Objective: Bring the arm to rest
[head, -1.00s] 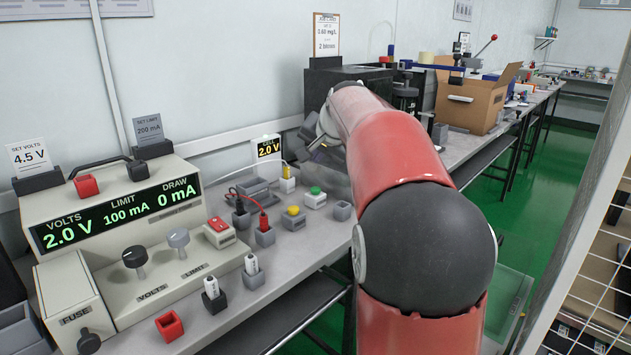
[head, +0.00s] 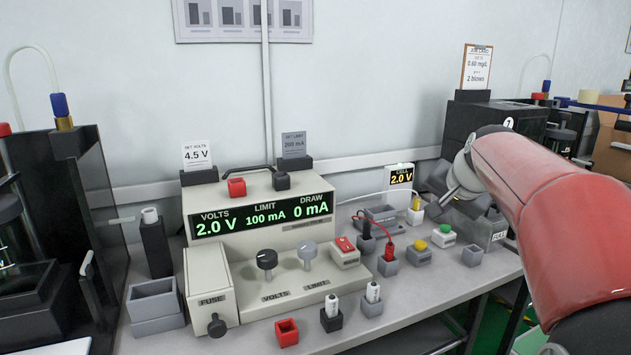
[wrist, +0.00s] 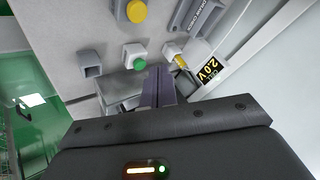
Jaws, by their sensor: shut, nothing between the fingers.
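My arm (head: 560,220), red with a grey wrist, reaches in from the right of the head view. My gripper (wrist: 158,88) shows in the wrist view with its two dark fingers together and nothing between them. It is over the right part of the bench, near the green button (wrist: 133,52) and the cell display reading 2.0 V (wrist: 208,70). In the head view the gripper is small and partly hidden, so its fingertips are hard to make out there.
The power supply (head: 262,216) reads 2.0 V, 100 mA, 0 mA. Several small holders, a red cup (head: 287,332), a yellow button (head: 419,246) and leads stand on the bench (head: 400,330). A black box (head: 490,125) stands behind my wrist.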

